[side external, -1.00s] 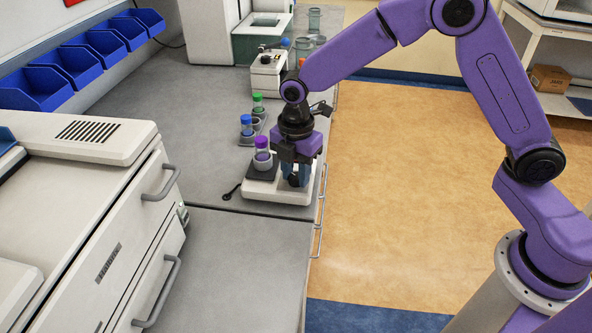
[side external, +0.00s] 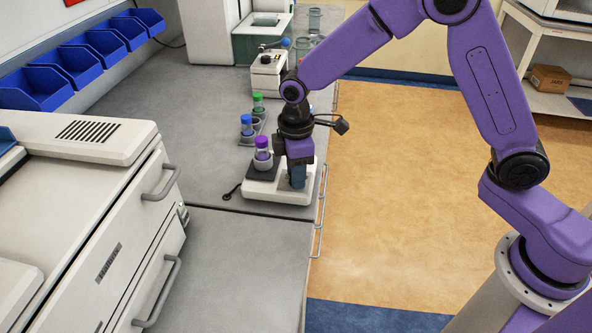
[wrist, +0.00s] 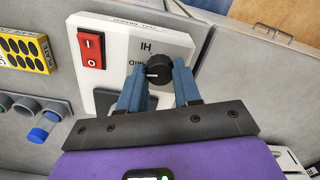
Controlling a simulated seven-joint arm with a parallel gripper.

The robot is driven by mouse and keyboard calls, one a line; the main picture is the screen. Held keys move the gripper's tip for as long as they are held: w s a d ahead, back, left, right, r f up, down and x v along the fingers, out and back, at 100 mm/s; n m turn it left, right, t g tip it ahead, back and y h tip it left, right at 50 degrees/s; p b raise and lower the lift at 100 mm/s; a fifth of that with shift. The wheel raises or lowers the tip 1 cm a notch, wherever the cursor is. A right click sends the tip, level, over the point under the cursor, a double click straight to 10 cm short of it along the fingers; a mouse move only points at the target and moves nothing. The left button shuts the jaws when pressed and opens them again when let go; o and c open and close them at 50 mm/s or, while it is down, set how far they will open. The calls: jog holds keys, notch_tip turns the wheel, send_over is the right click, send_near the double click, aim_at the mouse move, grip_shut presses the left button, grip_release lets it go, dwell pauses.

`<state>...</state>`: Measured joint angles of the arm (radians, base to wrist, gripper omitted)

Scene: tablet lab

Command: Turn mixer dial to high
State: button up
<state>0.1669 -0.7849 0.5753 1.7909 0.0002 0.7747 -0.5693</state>
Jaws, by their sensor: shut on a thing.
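The mixer (side external: 262,191) is a white low box on the bench in the side view, with a purple-capped vial (side external: 262,147) on its dark platform. My gripper (wrist: 159,78) is over its right end, pointing down, its blue fingers on either side of the black dial (wrist: 159,69) and shut on it. In the wrist view the dial's white mark points left, close to the partly covered MID label. The HI label (wrist: 146,47) is beyond the dial, up and to the left. In the side view my gripper hides the dial.
A red rocker switch (wrist: 90,48) is on the mixer face. A rack with blue- and green-capped vials (side external: 247,124) stands behind the mixer. The front bench (side external: 235,255) is clear.

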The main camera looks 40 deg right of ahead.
jog(key=m, duration=0.5)
jog(key=shift+m, duration=0.3)
jog(key=m, duration=0.5)
jog(key=shift+m, duration=0.4)
jog(key=o, duration=1.1)
jog(key=shift+c, duration=0.2)
notch_tip(320, 180, up, 18)
jog(key=shift+f, duration=0.25)
jog(key=s+d+f+n, duration=0.2)
jog(key=s+d, duration=0.3)
jog(key=s, duration=0.4)
jog(key=s+d+f+n, duration=0.3)
jog(key=s+d+n, duration=0.2)
jog(key=s, duration=0.5)
jog(key=s+d+f+n, duration=0.3)
jog(key=s+d, duration=0.2)
jog(key=s, duration=0.4)
jog(key=shift+s, duration=0.25)
